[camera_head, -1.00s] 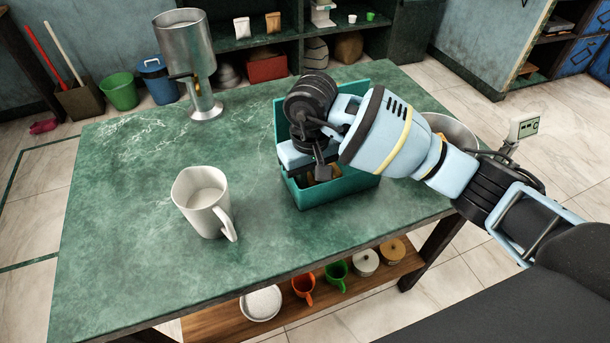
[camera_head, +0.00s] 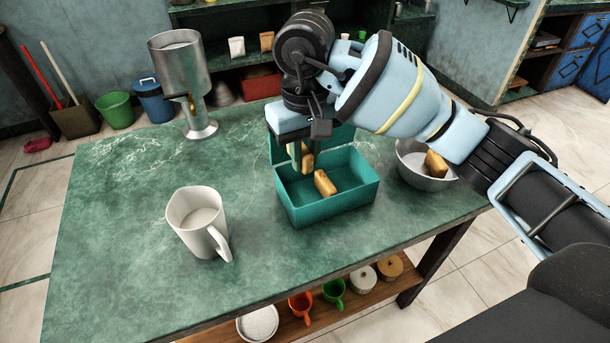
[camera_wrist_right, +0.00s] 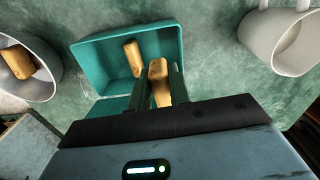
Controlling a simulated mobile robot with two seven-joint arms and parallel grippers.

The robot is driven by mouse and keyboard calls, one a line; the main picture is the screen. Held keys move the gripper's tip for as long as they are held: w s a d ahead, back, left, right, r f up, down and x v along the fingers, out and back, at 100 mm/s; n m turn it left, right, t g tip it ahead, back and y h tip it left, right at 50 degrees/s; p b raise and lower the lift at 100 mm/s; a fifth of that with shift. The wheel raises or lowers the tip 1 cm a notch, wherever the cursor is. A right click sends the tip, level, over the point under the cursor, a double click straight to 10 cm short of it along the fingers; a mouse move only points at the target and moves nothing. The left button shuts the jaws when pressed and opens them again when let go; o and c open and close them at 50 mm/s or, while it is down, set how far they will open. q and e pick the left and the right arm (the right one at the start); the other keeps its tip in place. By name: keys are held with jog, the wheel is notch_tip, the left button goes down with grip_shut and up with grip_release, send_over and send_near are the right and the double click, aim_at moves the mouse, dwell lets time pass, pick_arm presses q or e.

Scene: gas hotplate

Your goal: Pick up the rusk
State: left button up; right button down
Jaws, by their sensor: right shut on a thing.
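My right gripper (camera_head: 301,156) is shut on a golden-brown rusk (camera_head: 307,160) and holds it above the left back part of the teal box (camera_head: 337,207). In the right wrist view the held rusk (camera_wrist_right: 159,84) sits between the two fingers (camera_wrist_right: 160,88). A second rusk (camera_head: 325,183) lies inside the box; it also shows in the right wrist view (camera_wrist_right: 134,58). A third rusk (camera_head: 436,163) is in the metal bowl (camera_head: 410,172) to the right of the box. My left gripper is not in view.
A white mug (camera_head: 199,226) with pale contents stands left of the box on the green marbled table (camera_head: 110,240). A metal dispenser (camera_head: 181,75) stands at the back left. The table's left part is mostly clear. Cups and jars sit on a lower shelf.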

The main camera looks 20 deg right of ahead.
aim_at(305, 151)
notch_tip(305, 151, up, 16)
jog(key=p, duration=0.2)
dwell(0.4)
